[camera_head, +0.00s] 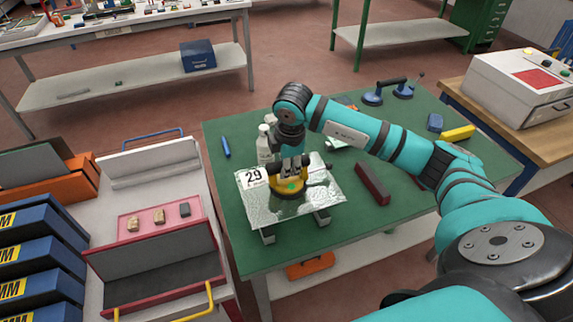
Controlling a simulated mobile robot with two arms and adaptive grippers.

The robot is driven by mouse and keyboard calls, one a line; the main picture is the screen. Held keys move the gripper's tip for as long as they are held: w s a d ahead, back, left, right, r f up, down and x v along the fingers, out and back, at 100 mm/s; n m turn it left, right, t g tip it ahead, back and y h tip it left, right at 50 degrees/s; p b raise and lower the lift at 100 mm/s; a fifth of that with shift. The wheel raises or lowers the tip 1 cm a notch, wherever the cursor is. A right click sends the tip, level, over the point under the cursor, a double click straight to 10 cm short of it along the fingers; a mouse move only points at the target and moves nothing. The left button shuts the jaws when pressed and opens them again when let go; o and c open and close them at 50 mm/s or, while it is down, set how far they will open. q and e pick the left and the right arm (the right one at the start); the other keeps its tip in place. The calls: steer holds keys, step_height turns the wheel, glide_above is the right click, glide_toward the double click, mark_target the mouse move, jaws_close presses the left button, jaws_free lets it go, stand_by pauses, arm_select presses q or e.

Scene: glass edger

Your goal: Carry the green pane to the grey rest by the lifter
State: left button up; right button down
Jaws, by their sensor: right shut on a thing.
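My right gripper (291,164) comes down over the green table and is shut on a yellow and black hand cup (288,187). The cup sits on a rippled, pale silvery pane (257,208) with a white label reading 29. Two grey blocks (268,236) show under the pane's front edge; I cannot tell whether the pane touches them. A small pale green piece (337,144) is partly hidden behind my right arm. A blue two-cup lifter (389,91) with a black handle stands at the back of the table. My left gripper is not in view.
The green table (370,232) also holds a white bottle (263,145), a blue marker (225,146), a dark red bar (372,184) and a yellow block (458,133). A white cart (191,215) with a red-rimmed tray stands close on the left. The table's front right is mostly clear.

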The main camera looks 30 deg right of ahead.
mark_target(288, 181)
steer(key=shift+w+f+b, duration=0.1)
steer(key=shift+f+b, duration=2.7)
steer(key=shift+f, duration=0.65)
steer(key=shift+f+b, duration=0.3)
steer(key=shift+f, duration=0.05)
steer(key=c, duration=1)
jaws_free()
steer(key=shift+c, duration=0.2)
steer(key=shift+o, duration=0.3)
steer(key=shift+s+f, duration=0.2)
steer(key=r, duration=0.4)
steer(key=s+r, duration=0.1)
steer(key=r, duration=0.3)
steer(key=s+r, duration=0.1)
steer(key=r, duration=0.3)
steer(key=shift+a, duration=0.35)
